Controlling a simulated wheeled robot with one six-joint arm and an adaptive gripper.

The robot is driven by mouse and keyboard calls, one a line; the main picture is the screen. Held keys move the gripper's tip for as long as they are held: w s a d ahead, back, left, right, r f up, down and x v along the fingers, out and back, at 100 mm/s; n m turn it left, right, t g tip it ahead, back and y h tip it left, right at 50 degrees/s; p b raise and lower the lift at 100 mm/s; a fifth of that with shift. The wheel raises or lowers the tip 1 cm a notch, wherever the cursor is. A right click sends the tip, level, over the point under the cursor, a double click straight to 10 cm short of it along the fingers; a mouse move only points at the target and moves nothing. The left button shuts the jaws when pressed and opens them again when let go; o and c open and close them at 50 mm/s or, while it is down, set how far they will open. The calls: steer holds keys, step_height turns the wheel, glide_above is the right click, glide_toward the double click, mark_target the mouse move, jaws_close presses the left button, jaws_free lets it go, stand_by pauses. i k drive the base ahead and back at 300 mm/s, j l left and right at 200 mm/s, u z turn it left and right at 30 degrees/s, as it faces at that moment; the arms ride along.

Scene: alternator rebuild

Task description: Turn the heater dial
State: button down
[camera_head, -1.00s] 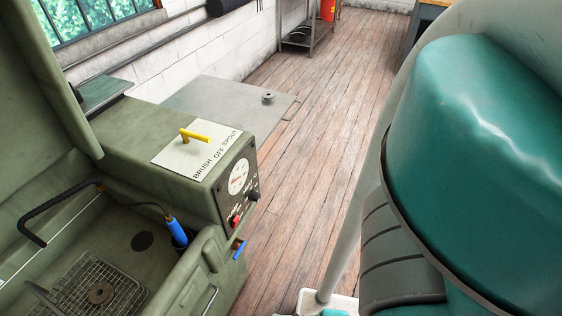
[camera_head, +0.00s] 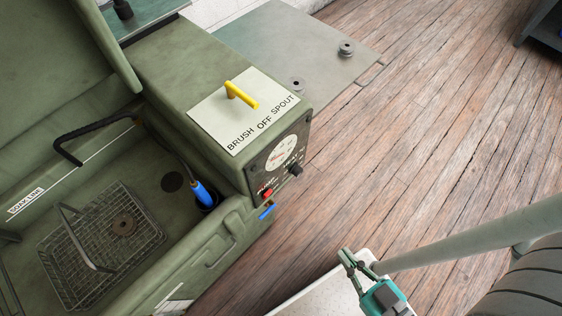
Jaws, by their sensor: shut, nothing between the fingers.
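The dark heater dial (camera_head: 295,169) is a small black knob on the dark control panel (camera_head: 257,174) at the end of the green parts washer (camera_head: 160,60). It sits just below a round white gauge (camera_head: 282,153). The lettering around it is too small to read. My gripper (camera_head: 350,256) is at the lower middle, below and to the right of the panel, apart from the dial. It is shut and empty.
A red switch (camera_head: 266,192) and a blue handle (camera_head: 267,212) are near the dial. A yellow lever (camera_head: 241,95) stands on top. The basin holds a wire basket (camera_head: 75,262) and a blue brush (camera_head: 203,192). Wooden floor (camera_head: 400,130) right of the washer is open.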

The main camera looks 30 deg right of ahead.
mark_target(296, 170)
steer(key=k+l+z, duration=0.1)
steer(key=k+z, duration=0.2)
steer(key=k, duration=0.15)
steer(key=k+l+z, duration=0.2)
steer(key=k+z, duration=0.15)
steer(key=k, duration=0.15)
